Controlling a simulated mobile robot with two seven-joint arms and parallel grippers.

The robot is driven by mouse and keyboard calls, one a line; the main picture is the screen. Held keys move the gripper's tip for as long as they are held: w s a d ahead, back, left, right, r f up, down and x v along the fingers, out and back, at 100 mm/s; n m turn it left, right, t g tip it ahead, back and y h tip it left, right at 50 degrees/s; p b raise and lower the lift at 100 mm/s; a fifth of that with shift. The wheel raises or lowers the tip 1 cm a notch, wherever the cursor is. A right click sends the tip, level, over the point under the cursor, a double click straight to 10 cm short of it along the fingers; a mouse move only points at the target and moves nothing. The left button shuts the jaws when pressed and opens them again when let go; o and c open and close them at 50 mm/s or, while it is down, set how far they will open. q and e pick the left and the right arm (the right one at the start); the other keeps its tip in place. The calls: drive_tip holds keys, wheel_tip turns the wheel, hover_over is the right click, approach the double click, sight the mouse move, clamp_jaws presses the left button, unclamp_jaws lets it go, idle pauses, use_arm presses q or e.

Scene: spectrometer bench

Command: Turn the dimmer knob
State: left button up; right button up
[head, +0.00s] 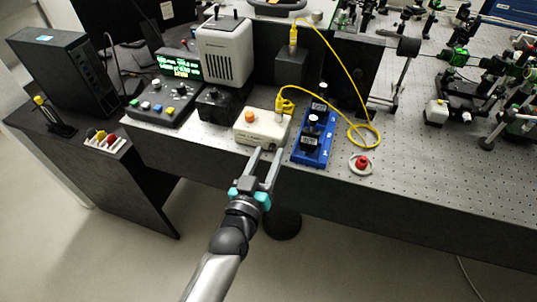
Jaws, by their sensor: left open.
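A beige box (264,130) sits near the front edge of the bench, with an orange knob (250,116) on its top left and a yellow cable at its top right. The orange knob looks like the dimmer knob, but I cannot read the label on the box's front. My left gripper (267,152) is open and empty, its two fingers pointing at the front of the box. Its fingertips look close to the box's front lower edge; I cannot tell whether they touch it. My right gripper is not in view.
A blue unit (314,138) with a pale knob stands just right of the box. A red button (362,162) is farther right. A black block (216,105) and a control panel (165,97) stand left. A yellow cable (345,65) loops behind. Optics fill the back right.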

use_arm(q)
drive_tip(key=shift+w+d, duration=0.15)
drive_tip(key=shift+w, duration=0.35)
clamp_jaws()
idle(0.3)
